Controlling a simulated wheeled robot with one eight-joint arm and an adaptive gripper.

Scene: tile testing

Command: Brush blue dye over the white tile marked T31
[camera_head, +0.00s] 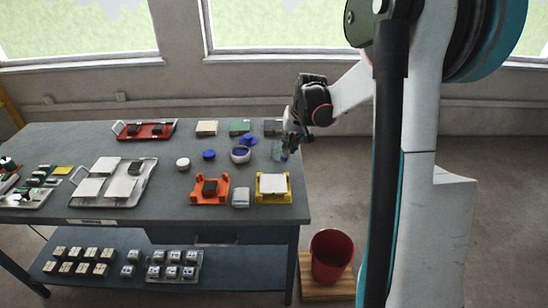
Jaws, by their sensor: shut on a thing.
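My gripper (288,142) is over the right back part of the table, shut on what looks like a small brush (284,155) with a bluish lower end; the gripper hides most of it. A white tile (273,185) lies in a yellow holder (261,197) at the table's front right, nearer the camera than the gripper. More white tiles (90,187) lie on a light tray (136,194) at the left. No T31 mark is readable. A white bowl (240,160) with dark blue inside stands left of my gripper. A blue round piece (248,140) lies behind it.
An orange holder (196,199) with a dark block and a small pale box (241,198) stand left of the yellow holder. A red tray (165,125) is at the back.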

